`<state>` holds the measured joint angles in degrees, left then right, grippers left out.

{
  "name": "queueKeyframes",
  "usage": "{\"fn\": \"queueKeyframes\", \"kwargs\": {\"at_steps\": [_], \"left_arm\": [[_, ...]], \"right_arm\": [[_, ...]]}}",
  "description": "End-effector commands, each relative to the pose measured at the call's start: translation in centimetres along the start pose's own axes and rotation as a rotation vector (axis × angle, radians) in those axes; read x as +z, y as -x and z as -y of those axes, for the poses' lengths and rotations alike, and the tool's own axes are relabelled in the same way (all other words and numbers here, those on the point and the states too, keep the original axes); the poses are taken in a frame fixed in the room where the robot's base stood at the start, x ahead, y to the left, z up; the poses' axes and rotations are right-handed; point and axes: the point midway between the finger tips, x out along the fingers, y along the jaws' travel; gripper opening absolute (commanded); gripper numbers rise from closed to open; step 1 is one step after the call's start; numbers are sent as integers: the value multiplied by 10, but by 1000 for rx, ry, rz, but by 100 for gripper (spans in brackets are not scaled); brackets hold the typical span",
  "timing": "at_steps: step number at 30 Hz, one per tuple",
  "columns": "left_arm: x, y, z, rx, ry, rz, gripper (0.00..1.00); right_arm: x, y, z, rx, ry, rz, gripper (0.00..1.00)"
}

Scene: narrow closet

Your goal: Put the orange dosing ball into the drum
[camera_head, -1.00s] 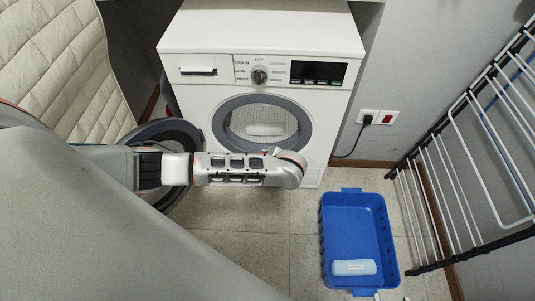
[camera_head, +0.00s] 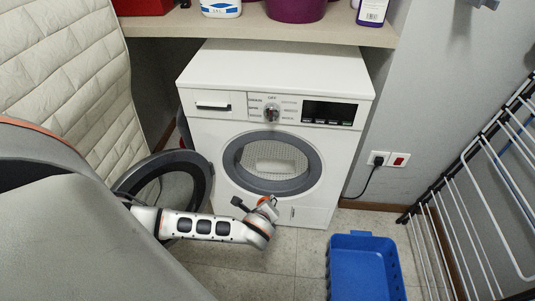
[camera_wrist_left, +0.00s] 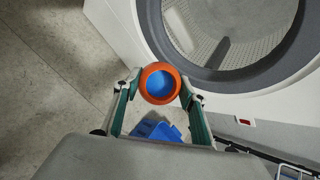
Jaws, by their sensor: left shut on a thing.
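The orange dosing ball (camera_wrist_left: 146,87) shows as an orange ring with a blue centre in the left wrist view. My left gripper (camera_wrist_left: 160,88) is shut on it, one finger on each side. In the head view my left gripper (camera_head: 262,209) is in front of and below the washer's round opening, with a bit of orange at its tip. The washer drum (camera_head: 290,153) is visible through the opening, with a pale object or fin inside. The drum also shows at the top of the left wrist view (camera_wrist_left: 252,22). The ball is outside the drum. My right gripper is out of view.
The round washer door (camera_head: 207,177) stands open to the left, behind my left arm. A blue basket (camera_head: 365,265) is on the floor at the right, beside a drying rack (camera_head: 455,215). A shelf (camera_head: 290,32) with bottles is above the washer (camera_head: 230,72).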

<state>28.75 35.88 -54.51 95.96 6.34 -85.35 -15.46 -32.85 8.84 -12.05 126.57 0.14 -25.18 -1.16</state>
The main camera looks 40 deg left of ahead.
Motion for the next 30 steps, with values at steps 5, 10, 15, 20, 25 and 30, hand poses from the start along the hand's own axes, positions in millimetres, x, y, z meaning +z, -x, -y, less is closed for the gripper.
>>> {"fn": "queueKeyframes", "kwargs": {"at_steps": [5, 10, 15, 20, 25, 30], "left_arm": [[5, -22, 1, 9, -4, -3, 27], [12, -39, 9, 9, -4, -2, 27], [20, -56, 17, 9, -5, -2, 27], [28, -73, 24, 10, -4, -3, 27], [36, -90, 32, 10, -4, -3, 27], [43, -107, 40, 10, -5, -3, 27]], "right_arm": [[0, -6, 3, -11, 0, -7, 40], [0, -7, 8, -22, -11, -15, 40], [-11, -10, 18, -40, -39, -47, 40], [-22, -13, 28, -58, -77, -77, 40], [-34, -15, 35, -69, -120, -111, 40], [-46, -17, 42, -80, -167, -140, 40]]}}
